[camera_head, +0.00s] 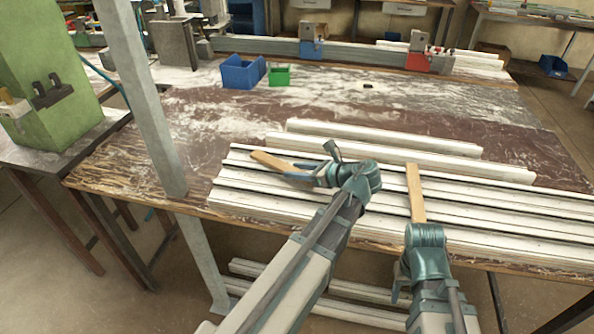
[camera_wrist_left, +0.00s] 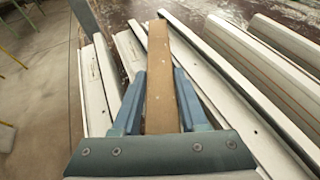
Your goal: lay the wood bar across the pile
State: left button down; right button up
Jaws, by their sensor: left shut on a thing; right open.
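My left gripper (camera_head: 294,170) is shut on a wood bar (camera_head: 269,160) above the left part of the pile of white profiles (camera_head: 255,203). In the left wrist view the wood bar (camera_wrist_left: 159,75) runs lengthwise between the two blue fingers and sticks out beyond them. Whether it touches the profiles is hard to tell. A second wood strip (camera_head: 415,190) lies across the profiles further right. My right gripper (camera_head: 420,240) is at its near end and open; its fingers are largely hidden by the wrist.
Two loose white profiles (camera_head: 380,135) lie behind the pile. A blue bin (camera_head: 240,73) and a green bin (camera_head: 280,76) stand at the back. A grey post (camera_head: 140,90) rises at the table's left. The dusty tabletop behind the profiles is mostly clear.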

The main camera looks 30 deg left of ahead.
pick_arm(q)
jog(key=shift+f+b, duration=0.6)
pick_arm(e)
jog(key=shift+f, duration=0.6)
pick_arm(q)
jog(key=shift+c, duration=1.8)
grip_release()
jog(key=shift+d+r, duration=0.1)
jog(key=shift+r, duration=0.05)
pick_arm(e)
jog(key=shift+d+r, duration=0.1)
jog(key=shift+r, duration=0.05)
